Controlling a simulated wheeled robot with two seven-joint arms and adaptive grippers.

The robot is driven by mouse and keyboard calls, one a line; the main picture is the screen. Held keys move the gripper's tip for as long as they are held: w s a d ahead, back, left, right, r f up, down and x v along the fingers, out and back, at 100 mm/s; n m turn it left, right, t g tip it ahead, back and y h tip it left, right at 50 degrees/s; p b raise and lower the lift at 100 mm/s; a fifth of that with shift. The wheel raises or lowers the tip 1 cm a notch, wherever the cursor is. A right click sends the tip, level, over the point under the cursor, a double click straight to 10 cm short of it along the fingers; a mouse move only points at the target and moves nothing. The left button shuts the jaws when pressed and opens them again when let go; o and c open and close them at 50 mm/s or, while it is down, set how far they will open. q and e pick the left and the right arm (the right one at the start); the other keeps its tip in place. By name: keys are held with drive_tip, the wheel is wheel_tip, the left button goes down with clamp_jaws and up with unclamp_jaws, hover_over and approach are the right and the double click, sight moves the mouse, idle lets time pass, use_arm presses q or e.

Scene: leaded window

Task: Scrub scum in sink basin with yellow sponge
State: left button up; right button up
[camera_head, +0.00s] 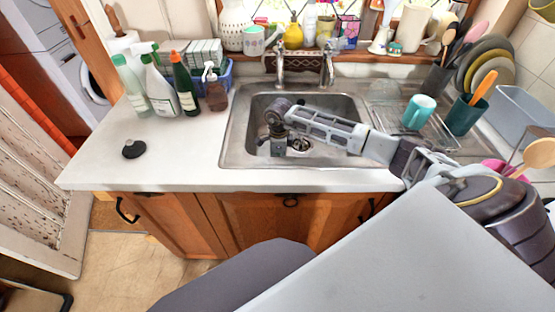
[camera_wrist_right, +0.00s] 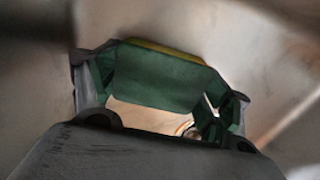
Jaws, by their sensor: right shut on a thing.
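The steel sink basin (camera_head: 349,106) is set in the counter under the taps in the head view. My right arm reaches across it from the right, and my right gripper (camera_head: 284,146) points down inside the basin near the drain. In the wrist view, my right gripper (camera_wrist_right: 160,95) is shut on the sponge (camera_wrist_right: 160,76), which shows a dark green face and a thin yellow edge. The sponge is hidden behind the gripper in the head view. I cannot make out the scum clearly. My left gripper is out of view.
Several bottles (camera_head: 158,92) and a soap dispenser (camera_head: 214,90) stand left of the sink. A black stopper (camera_head: 134,149) lies on the white counter (camera_head: 95,160). Taps (camera_head: 280,65) rise behind the basin. A teal mug (camera_head: 418,112) stands on the drainer at right.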

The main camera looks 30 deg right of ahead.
drive_tip(key=shift+s+d, duration=0.25)
drive_tip(key=shift+d, duration=0.1)
drive_tip(key=shift+w, duration=0.15)
drive_tip(key=shift+w+d+b, duration=0.3)
drive_tip(key=shift+w+b, duration=0.05)
drive_tip(key=shift+b, duration=0.05)
drive_tip(key=shift+s+a, duration=0.1)
drive_tip(key=shift+s, duration=0.05)
idle(0.4)
drive_tip(key=shift+s+a+p, duration=0.5)
drive_tip(key=shift+s+p, duration=0.05)
drive_tip(key=shift+s, duration=0.2)
drive_tip(key=shift+w+d, duration=0.1)
drive_tip(key=shift+w, duration=0.1)
